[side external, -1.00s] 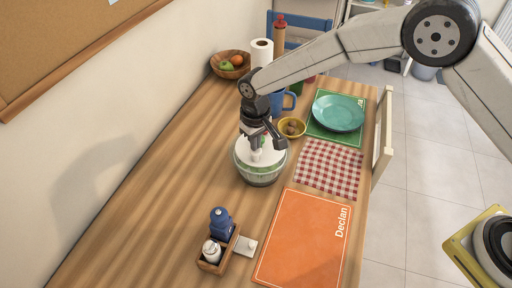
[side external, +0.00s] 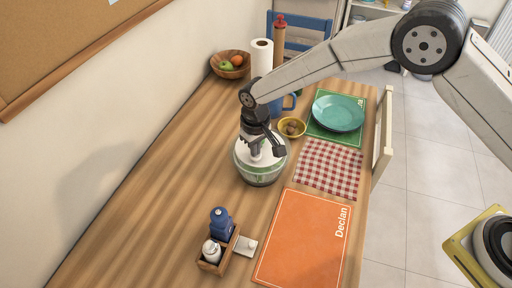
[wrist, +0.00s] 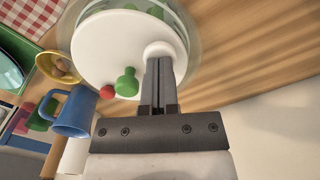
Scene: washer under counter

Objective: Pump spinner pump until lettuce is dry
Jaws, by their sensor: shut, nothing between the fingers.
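The salad spinner (side external: 261,172) stands upright on the wooden table, a clear bowl with green showing through its side and a white lid. In the wrist view its white lid (wrist: 105,50) fills the upper left. The round white pump knob (wrist: 160,49) is right at my fingertips. My gripper (wrist: 160,65) is shut with nothing between its fingers, its tips over the pump knob and seemingly against it. In the side view my gripper (side external: 260,148) points down over the lid and hides the knob. How dry the lettuce is cannot be told.
A blue mug (side external: 288,103), yellow bowl (side external: 292,128), paper towel roll (side external: 262,58) and fruit bowl (side external: 231,65) stand behind the spinner. A teal plate (side external: 338,113) is behind right. A condiment caddy (side external: 218,262) and orange placemat (side external: 303,240) lie in front. The table's left side is clear.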

